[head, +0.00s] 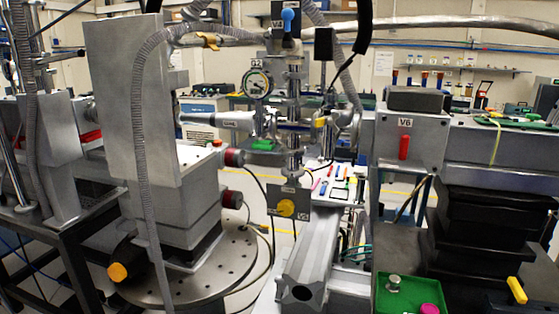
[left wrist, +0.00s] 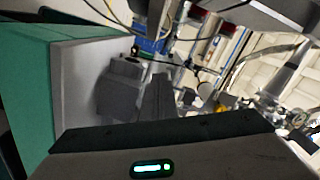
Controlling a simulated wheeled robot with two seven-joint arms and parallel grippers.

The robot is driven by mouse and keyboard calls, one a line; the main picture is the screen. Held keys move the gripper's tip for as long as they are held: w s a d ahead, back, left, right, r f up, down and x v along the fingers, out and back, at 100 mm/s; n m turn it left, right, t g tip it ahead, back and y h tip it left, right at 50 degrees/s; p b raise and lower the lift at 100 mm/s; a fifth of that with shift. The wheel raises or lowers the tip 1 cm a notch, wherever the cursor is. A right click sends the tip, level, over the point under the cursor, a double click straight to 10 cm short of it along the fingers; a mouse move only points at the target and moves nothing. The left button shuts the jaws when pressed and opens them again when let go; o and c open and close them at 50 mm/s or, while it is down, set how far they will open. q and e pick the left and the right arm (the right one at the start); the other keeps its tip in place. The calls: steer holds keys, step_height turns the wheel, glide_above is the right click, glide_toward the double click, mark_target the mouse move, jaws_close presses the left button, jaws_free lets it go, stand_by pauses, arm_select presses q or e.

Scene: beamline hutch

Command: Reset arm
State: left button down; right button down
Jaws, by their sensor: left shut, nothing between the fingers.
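My left gripper (left wrist: 143,88) shows in the left wrist view, with its body across the bottom and a lit green indicator on it. Its dark fingers are shut, with nothing seen held between them. Blurred pipes and equipment lie beyond the fingers, and a green and grey block-like surface (left wrist: 75,85) fills the left side close by. I cannot tell whether the gripper touches it. Neither of my grippers shows in the head view, and my right gripper is in no view.
In the head view, a tall grey housing (head: 112,95) stands over a round perforated plate (head: 190,278) at left. A gauge (head: 257,84) and hoses are central. The V6 box (head: 405,135), black bellows (head: 480,235) and green tray (head: 385,300) crowd the right.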

arm_select(q)
steer(key=s+a+f+n+g+y+p, duration=0.1)
steer(key=s+f+n+g+y, duration=0.2)
steer(key=s+f, duration=0.65)
steer(key=s+a+f+n+g, duration=0.25)
steer(key=s+f+n, duration=0.35)
steer(key=f, duration=0.7)
steer(key=s+f+n+g, duration=0.1)
steer(key=s+f, duration=0.3)
steer(key=s, duration=0.4)
steer(key=s+d+f+n+g, duration=0.1)
steer(key=s+f+n+g, duration=0.1)
steer(key=s+f, duration=0.3)
steer(key=s+f+n+g+p, duration=0.1)
steer(key=s+f+g, duration=0.2)
steer(key=s, duration=0.9)
step_height(320, 180, down, 2)
steer(key=shift+s+d+f+n+y, duration=0.15)
steer(key=shift+s+f+n+y, duration=0.05)
steer(key=shift+s+n+y, duration=0.15)
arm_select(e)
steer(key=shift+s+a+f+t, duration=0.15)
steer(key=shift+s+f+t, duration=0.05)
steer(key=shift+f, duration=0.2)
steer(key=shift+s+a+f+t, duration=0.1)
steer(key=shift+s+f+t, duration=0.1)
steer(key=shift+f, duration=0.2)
